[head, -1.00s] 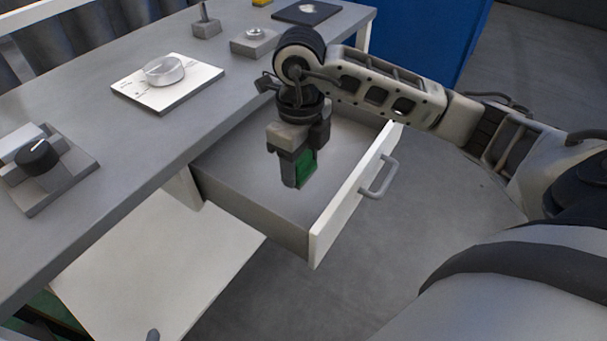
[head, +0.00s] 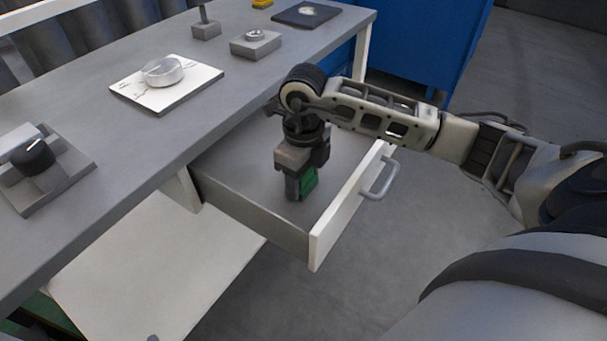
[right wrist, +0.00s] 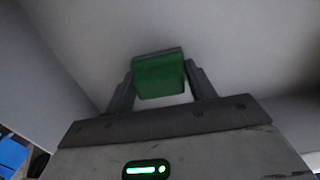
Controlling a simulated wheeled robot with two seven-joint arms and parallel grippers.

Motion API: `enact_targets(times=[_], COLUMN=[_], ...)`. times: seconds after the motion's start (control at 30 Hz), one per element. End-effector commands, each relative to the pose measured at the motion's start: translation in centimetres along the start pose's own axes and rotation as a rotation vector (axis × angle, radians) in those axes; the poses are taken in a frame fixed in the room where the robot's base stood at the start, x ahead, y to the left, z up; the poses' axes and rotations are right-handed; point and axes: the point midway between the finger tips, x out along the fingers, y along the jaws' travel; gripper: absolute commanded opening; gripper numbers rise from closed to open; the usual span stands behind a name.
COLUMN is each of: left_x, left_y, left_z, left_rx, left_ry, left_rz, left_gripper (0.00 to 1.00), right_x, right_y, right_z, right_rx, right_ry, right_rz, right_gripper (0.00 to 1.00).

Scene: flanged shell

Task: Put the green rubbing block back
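The green rubbing block (head: 308,182) is between the fingers of my right gripper (head: 301,188), inside the open drawer (head: 250,213). In the right wrist view the block (right wrist: 159,77) sits between both fingertips (right wrist: 160,88), which touch its sides. The drawer floor (right wrist: 230,45) lies behind it. I cannot tell whether the block touches the drawer floor. My fingers hide part of the block in the head view. My left gripper is not in view.
The drawer's white front (head: 350,205) with its handle (head: 380,180) stands to the right of the gripper. The rest of the drawer looks empty.

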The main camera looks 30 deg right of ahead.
Motion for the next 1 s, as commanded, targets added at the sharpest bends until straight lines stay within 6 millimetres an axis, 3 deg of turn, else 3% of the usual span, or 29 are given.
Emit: enact_targets(times=[0.03, 0.07, 0.47, 1.0], left_x=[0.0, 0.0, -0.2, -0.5], left_y=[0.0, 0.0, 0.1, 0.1], left_z=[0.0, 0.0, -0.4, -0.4], left_rx=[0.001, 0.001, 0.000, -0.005], left_ry=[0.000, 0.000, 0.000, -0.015], left_rz=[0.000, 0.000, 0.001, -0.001], left_gripper=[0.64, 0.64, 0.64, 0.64], right_x=[0.0, 0.0, -0.9, -11.1], right_y=[0.0, 0.0, 0.0, 0.0], right_z=[0.0, 0.0, 0.0, 0.1], right_rx=[0.001, 0.001, 0.001, 0.001], right_ry=[0.000, 0.000, -0.002, -0.002], right_rz=[0.000, 0.000, -0.001, -0.001], right_gripper=[0.68, 0.76, 0.76, 0.76])
